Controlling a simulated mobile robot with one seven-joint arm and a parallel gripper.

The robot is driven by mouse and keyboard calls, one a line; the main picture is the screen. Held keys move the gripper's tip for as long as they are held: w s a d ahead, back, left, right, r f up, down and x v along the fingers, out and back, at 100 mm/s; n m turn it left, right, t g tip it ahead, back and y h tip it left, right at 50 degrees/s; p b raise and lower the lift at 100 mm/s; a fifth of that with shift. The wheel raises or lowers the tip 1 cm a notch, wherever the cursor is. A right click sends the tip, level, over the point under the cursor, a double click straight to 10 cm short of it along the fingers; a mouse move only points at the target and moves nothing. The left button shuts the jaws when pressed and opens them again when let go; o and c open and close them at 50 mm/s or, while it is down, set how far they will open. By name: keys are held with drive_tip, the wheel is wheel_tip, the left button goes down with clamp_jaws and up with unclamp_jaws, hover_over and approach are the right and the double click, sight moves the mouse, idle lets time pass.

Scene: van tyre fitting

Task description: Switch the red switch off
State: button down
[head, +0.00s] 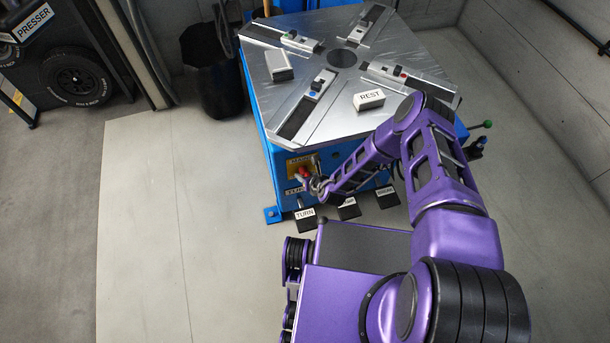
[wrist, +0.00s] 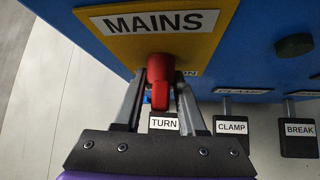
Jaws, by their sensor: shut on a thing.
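The red switch (wrist: 160,82) sits on a yellow plate (wrist: 205,47) marked MAINS, on the blue side of the tyre machine. Its handle points straight down in the wrist view. My gripper (wrist: 161,85) is shut on the switch, with one finger on each side of it. In the head view the red switch (head: 305,172) shows at the machine's front, with my gripper (head: 316,184) at it. Part of the lettering under the switch is hidden by the gripper.
Pedals marked TURN (wrist: 165,123), CLAMP (wrist: 232,128) and BREAK (wrist: 299,130) stand below the plate. A dark round knob (wrist: 295,44) is to the right. The machine's grey turntable (head: 300,75) carries clamps and a REST block (head: 369,99).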

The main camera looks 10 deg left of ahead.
drive_tip(key=shift+d+f+y+b, duration=0.15)
drive_tip(key=shift+y+b, duration=0.15)
drive_tip(key=shift+b, duration=0.15)
drive_tip(key=shift+m+g+y, duration=0.5)
drive_tip(key=shift+m+y, duration=0.5)
drive_tip(key=shift+y, duration=0.4)
drive_tip(key=shift+r, duration=0.2)
drive_tip(key=c, duration=0.8)
unclamp_jaws()
drive_tip(key=p+v, duration=0.3)
drive_tip(key=v, duration=1.4)
drive_tip(key=shift+p, duration=0.4)
